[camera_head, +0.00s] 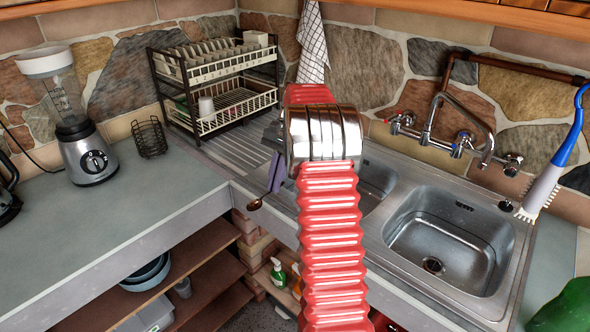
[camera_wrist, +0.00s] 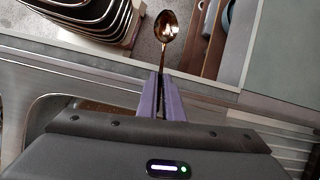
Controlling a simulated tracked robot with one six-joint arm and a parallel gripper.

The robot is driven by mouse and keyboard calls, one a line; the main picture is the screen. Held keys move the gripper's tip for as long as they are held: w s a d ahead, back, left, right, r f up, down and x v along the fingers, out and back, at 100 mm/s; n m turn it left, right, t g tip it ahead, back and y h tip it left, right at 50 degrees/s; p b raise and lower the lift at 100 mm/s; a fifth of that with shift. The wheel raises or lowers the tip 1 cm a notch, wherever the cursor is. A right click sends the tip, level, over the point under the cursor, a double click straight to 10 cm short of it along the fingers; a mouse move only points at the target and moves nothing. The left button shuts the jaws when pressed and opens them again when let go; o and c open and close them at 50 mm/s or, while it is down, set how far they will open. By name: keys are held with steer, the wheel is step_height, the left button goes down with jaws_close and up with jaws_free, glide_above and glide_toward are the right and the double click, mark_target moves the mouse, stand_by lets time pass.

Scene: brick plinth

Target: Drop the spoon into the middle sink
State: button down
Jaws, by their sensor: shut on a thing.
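My gripper (camera_head: 272,185) is shut on a spoon, its purple fingers pinching the handle; they also show in the wrist view (camera_wrist: 161,82). The spoon (camera_head: 255,204) sticks out past the fingertips, its shiny bronze bowl (camera_wrist: 168,30) outermost. In the head view it is held above the counter's front edge, left of the basins. The middle sink (camera_head: 384,193) is a steel basin between the ribbed drainboard and the larger right basin; my arm hides much of it. In the wrist view, part of a basin rim (camera_wrist: 38,108) shows at lower left, mostly behind the gripper body.
The right basin (camera_head: 443,240) is empty, below a wall tap (camera_head: 440,120). A dish rack (camera_head: 225,85) stands behind the drainboard (camera_head: 233,147). A blender (camera_head: 85,155) and wire holder (camera_head: 149,137) stand left. A blue-and-white brush (camera_head: 545,190) is at right. Open shelves (camera_head: 190,275) lie below.

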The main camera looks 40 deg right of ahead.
steer(key=w+a+f+n+g+h, duration=0.1)
steer(key=a+n, duration=0.4)
steer(key=a, duration=0.5)
steer(key=w+a+f+n+g+h, duration=0.1)
steer(key=a+f+n, duration=0.2)
steer(key=a, duration=0.8)
steer(key=w+a+f+n+g+h, duration=0.1)
steer(key=a+f+n+g+h, duration=0.1)
steer(key=a+n, duration=0.5)
steer(key=a, duration=0.4)
steer(key=shift+w+a+f+n, duration=0.15)
steer(key=shift+w+f+n, duration=0.1)
steer(key=shift+n, duration=0.05)
